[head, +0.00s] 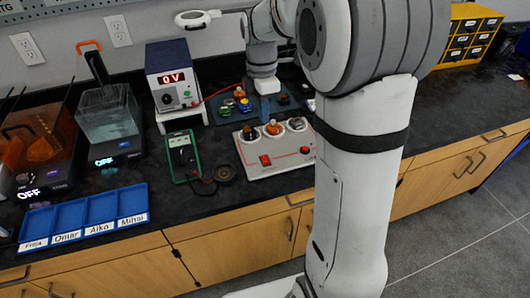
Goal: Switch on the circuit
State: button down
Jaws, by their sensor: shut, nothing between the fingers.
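A blue and white power supply (172,77) stands at the back on a small white stand, its red display reading 0 V. A red wire runs from it towards a dark board (222,117) with several coloured parts. In front of that is a white panel (283,165) with a red rocker-like part (265,160), round parts on top and a small red part at its right. My gripper (266,93) is shut and empty, pointing down at the dark board's right part. Its fingertips are small, and I cannot tell whether they touch anything.
A green-edged multimeter (183,157) lies left of the white panel, with a dark round item (226,173) between them. A blue labelled tray (84,216) is at the front left. Two tanks with OFF displays stand at the left. My arm hides the counter's middle right.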

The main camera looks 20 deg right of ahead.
aim_at(267, 162)
jog(key=shift+f, duration=0.15)
jog(key=f, duration=0.4)
jog(key=s+f, duration=0.1)
jog(key=f, duration=0.4)
jog(key=f+b, duration=0.1)
jog(key=f, duration=0.3)
jog(key=shift+s+f, duration=0.3)
jog(key=shift+s, duration=0.05)
jog(key=shift+d, duration=0.1)
